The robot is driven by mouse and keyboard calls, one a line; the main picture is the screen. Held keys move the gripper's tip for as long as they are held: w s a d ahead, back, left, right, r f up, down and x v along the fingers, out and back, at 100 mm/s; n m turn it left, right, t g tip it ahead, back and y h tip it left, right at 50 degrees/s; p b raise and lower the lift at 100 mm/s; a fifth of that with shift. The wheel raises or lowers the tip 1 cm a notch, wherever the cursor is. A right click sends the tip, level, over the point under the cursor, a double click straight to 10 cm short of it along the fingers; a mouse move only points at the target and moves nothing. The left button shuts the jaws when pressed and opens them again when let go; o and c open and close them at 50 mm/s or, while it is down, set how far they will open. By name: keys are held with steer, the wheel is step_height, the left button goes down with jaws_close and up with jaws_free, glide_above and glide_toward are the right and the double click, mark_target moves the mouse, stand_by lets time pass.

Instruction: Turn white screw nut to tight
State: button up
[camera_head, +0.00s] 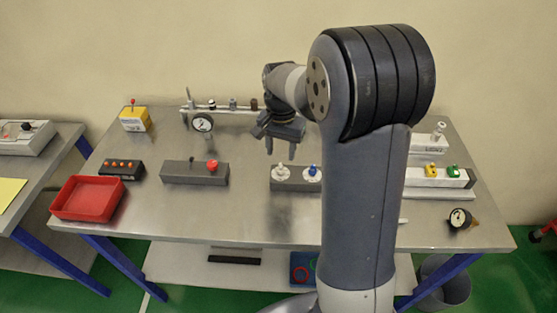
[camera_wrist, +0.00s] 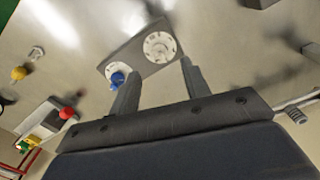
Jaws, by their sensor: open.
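The white screw nut (camera_head: 280,171) sits on a white round dial at the left of a dark grey block (camera_head: 290,186) on the table. A blue nut (camera_head: 312,171) sits on a similar dial to its right. My gripper (camera_head: 281,152) is open and empty, pointing down above the block near the white nut, apart from it. In the wrist view the white nut and its dial (camera_wrist: 160,46) lie just beyond my open fingers (camera_wrist: 160,70), toward the right finger. The blue nut (camera_wrist: 118,78) shows by the left finger. How tight the white nut is cannot be told.
Left of the block stand a grey block with a red knob (camera_head: 211,166), a black button box (camera_head: 122,168) and a red tray (camera_head: 90,201). A rail with a gauge (camera_head: 202,122) is behind. White units with yellow and green parts (camera_head: 441,171) stand right.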

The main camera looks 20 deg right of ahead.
mark_target(281, 164)
step_height(281, 164, down, 6)
steer(key=shift+p, duration=0.3)
steer(key=shift+c, duration=0.4)
jaws_close()
